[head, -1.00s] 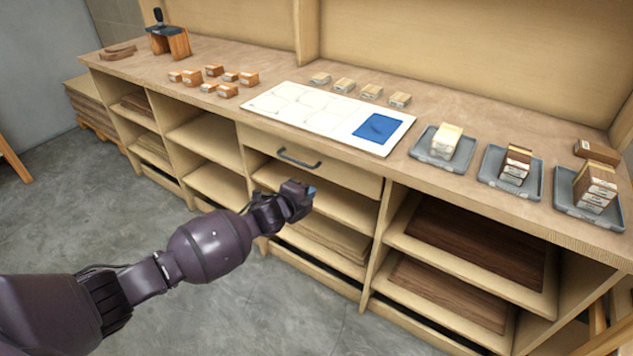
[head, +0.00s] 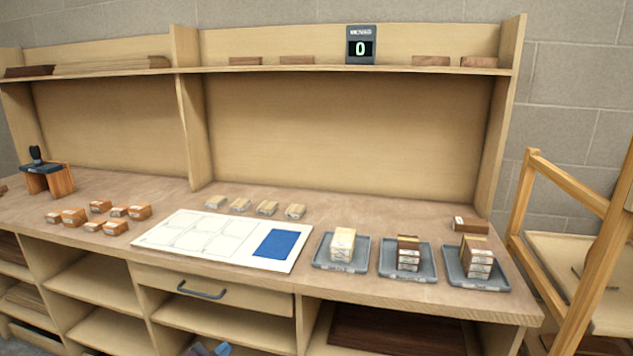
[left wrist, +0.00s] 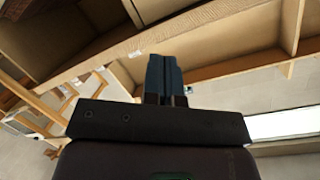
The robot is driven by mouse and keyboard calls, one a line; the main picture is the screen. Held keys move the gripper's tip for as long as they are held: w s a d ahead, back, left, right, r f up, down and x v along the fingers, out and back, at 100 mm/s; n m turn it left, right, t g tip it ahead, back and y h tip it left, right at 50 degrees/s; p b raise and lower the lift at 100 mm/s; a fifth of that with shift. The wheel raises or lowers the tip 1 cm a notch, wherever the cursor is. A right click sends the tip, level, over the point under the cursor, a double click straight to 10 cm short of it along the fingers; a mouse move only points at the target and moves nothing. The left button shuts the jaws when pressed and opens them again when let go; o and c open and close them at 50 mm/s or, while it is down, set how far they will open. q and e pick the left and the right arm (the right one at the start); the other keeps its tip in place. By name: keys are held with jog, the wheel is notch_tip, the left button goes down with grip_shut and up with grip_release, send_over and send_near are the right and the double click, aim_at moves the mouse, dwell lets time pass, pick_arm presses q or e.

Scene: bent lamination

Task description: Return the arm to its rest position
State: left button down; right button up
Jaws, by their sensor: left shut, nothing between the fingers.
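My left gripper (head: 208,349) shows only as a small part at the bottom edge of the head view, low in front of the bench shelves. In the left wrist view its two dark blue fingers (left wrist: 165,75) are together with nothing between them. The rest of my left arm is out of the head view. My right gripper is in neither view.
The workbench (head: 400,215) carries a white board (head: 190,235) with a blue square (head: 282,243), several small wood blocks (head: 118,227) and three grey trays (head: 341,263) of stacked samples. A drawer handle (head: 201,291) juts out. A wooden rack (head: 550,205) stands at right.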

pick_arm(q)
jog(key=s+a+f+n+g+y, duration=0.1)
jog(key=s+a+f+n, duration=0.1)
jog(key=s, duration=0.8)
jog(key=s+a+f+n+g+y, duration=0.1)
jog(key=s+a+f+n+y, duration=0.1)
jog(key=s+f, duration=0.4)
jog(key=s+a+f+n+g+y, duration=0.1)
jog(key=s+a+f+n, duration=0.2)
jog(key=s, duration=1.1)
jog(key=shift+s+a+f+n+g+y+p, duration=0.2)
jog(key=shift+a+f+n+g+y+p, duration=0.2)
jog(key=shift+n, duration=0.8)
jog(key=shift+d, duration=0.15)
